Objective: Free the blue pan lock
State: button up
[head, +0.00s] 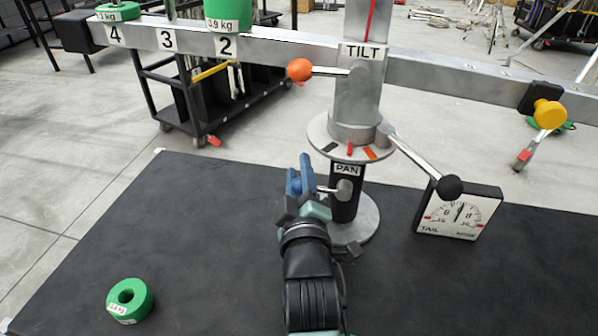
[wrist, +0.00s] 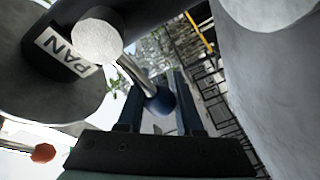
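The pan lock is a short metal lever (head: 326,190) on the black post marked PAN (head: 345,204), below the round disc. In the wrist view its rod (wrist: 136,76) runs from a round metal hub (wrist: 98,38) to a dark blue ball knob (wrist: 159,101). My gripper (head: 298,176) is at the lever's left end in the head view, its blue fingers largely hiding the knob there. In the wrist view my gripper (wrist: 160,108) has one finger on each side of the knob, with no clear gap, and appears shut on it.
An orange-knobbed tilt lever (head: 300,69) and a black-knobbed lever (head: 449,187) stick out nearby. A tail dial (head: 458,213) stands to the right. A green weight (head: 130,300) lies on the black platform at front left. A metal beam (head: 455,82) crosses above.

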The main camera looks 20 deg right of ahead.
grip_shut()
dwell(1.0)
